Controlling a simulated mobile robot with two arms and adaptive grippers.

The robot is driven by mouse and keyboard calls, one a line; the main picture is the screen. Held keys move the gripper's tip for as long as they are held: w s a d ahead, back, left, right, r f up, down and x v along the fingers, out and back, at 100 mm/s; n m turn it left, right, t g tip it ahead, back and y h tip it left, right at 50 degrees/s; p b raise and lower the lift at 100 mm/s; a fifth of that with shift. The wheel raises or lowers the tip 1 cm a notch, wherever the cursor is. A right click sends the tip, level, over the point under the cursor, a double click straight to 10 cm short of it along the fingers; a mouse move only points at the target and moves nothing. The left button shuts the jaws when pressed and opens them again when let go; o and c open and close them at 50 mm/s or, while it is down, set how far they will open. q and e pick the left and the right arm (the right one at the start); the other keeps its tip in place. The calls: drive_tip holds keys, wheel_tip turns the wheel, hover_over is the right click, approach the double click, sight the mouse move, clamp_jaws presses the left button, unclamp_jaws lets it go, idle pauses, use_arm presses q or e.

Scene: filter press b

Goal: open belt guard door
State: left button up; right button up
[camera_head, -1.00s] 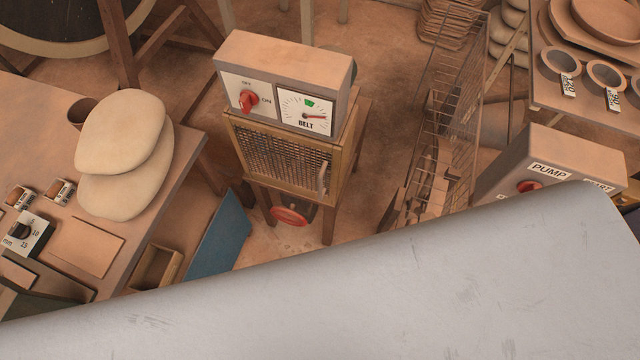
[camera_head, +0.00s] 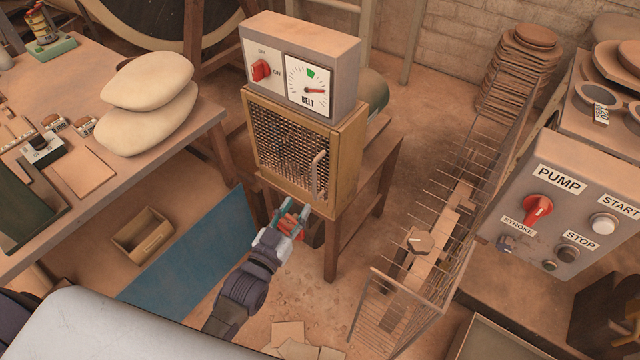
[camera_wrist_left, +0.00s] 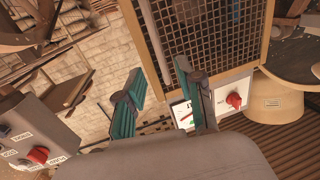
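The belt guard door (camera_head: 285,145) is a mesh panel in a wooden frame, closed on the front of the stand below the BELT control box (camera_head: 305,65). A light vertical handle (camera_head: 318,172) sits near its right edge. My left gripper (camera_head: 294,207) is open and empty, just below and left of the handle, apart from it. My right gripper is not in view.
A table with pale sacks (camera_head: 150,85) is at left, above a blue board (camera_head: 200,245) and a wooden box (camera_head: 143,235). A wire rack (camera_head: 450,225) and the PUMP box (camera_head: 570,205) stand at right. Floor between stand and rack is clear.

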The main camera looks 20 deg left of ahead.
sight(314, 182)
use_arm(q)
drive_tip(key=w, duration=0.3)
drive_tip(key=w+d, duration=0.1)
drive_tip(key=w, duration=0.2)
drive_tip(key=w+d, duration=0.1)
drive_tip(key=w, duration=0.3)
clamp_jaws()
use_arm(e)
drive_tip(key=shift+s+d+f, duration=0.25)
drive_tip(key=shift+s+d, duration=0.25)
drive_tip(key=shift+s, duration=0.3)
